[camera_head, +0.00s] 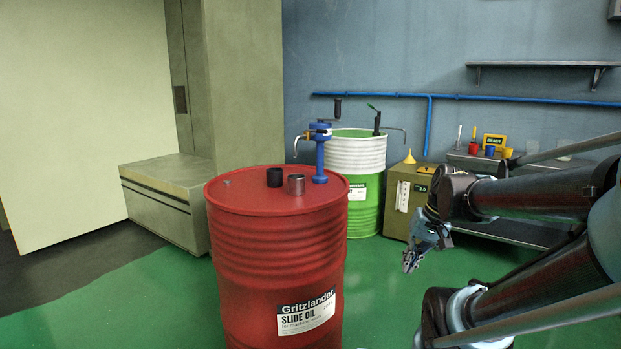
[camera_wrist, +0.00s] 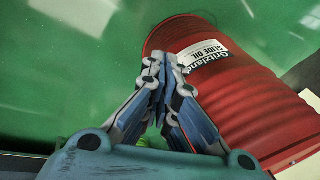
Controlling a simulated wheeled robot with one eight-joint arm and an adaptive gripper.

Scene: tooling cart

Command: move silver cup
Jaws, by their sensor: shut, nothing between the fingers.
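A silver cup (camera_head: 296,184) stands upright on the top of a red barrel (camera_head: 277,205) in the head view. A black cup (camera_head: 274,177) stands just to its left on the same top. My gripper (camera_head: 409,263) is shut and empty, to the right of the barrel and lower than its top. In the wrist view my gripper (camera_wrist: 166,62) points down past the side of the red barrel (camera_wrist: 240,95), with green floor around it. The silver cup is not seen in the wrist view.
A blue hand pump (camera_head: 320,155) rises from the barrel top behind the silver cup. A green and white barrel (camera_head: 357,165) and an olive cabinet (camera_head: 400,190) stand behind. A shelf at right holds a red cup (camera_head: 473,148) and small items. Green floor is open in front.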

